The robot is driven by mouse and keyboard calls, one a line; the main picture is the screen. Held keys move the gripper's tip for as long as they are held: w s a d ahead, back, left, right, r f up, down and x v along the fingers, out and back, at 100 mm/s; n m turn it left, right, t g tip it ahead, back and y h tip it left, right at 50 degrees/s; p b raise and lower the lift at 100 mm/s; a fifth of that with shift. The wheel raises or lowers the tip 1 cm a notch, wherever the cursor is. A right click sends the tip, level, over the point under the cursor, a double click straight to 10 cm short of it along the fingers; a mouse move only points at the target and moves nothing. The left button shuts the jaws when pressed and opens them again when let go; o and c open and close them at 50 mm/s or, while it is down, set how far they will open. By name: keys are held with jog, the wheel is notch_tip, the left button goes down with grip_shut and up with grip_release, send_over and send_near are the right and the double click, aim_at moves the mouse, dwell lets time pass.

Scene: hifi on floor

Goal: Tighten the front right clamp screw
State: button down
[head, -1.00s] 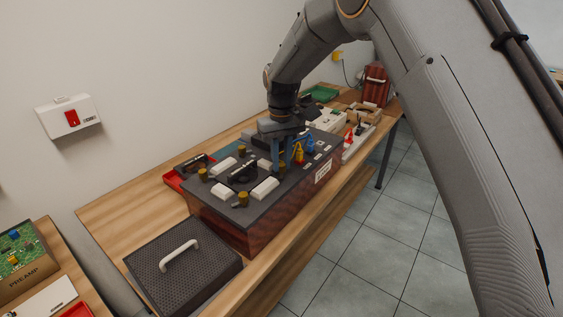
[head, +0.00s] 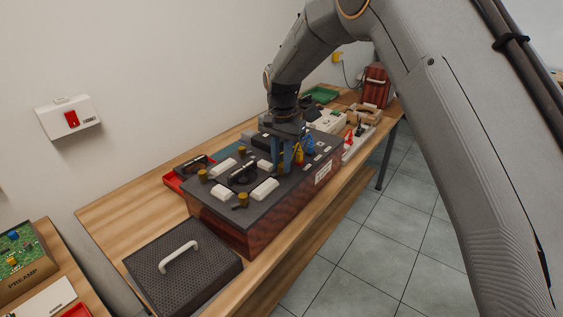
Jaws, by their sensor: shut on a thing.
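A dark-topped, wood-sided hi-fi unit (head: 243,238) stands on the wooden bench. Brass clamp screws stand on its top: one at the near left (head: 242,199), one at the far left (head: 202,174) and one at the far right (head: 241,151). White blocks and a dark round part (head: 242,175) sit among them. My gripper (head: 283,168) points down at the front right of this group, its blue fingers shut at the top panel. The front right clamp screw is mostly hidden between and behind the fingers, which appear shut on it.
A perforated black cover with a white handle (head: 180,258) lies at the near end of the bench. Blue, yellow and red parts (head: 299,154) stand close right of my fingers. A red tray (head: 174,181) lies behind the unit. Tiled floor (head: 350,250) is clear in front.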

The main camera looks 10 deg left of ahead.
aim_at(282, 165)
jog(key=m, duration=0.4)
jog(key=shift+m, duration=0.4)
jog(key=shift+r, duration=0.1)
jog(key=c, duration=1.6)
grip_release()
jog(key=shift+o, duration=0.2)
jog(key=shift+r+b, duration=1.05)
jog(key=shift+r, duration=2.8)
jog(key=shift+d, duration=0.1)
